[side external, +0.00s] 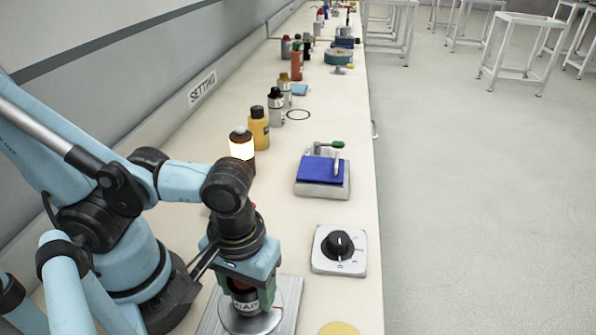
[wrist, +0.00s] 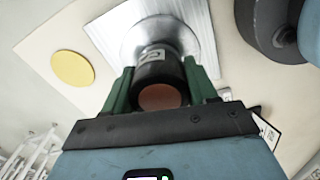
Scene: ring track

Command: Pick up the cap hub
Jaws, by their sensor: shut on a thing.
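The cap hub (wrist: 160,97) is a dark cylinder with a reddish-brown end face and a white label on its side. My gripper (wrist: 159,84) is shut on it, with one green finger on each side. In the side external view my gripper (side external: 249,293) points down at the front of the bench, and the label on the cap hub (side external: 246,307) shows below the fingers. The hub is over a round silver disc (side external: 264,322) on a metal plate (side external: 291,300). I cannot tell whether it touches the disc.
A white box with a black knob (side external: 340,246) is right of my gripper, and a yellow disc (side external: 339,328) lies in front. The bench edge is at right.

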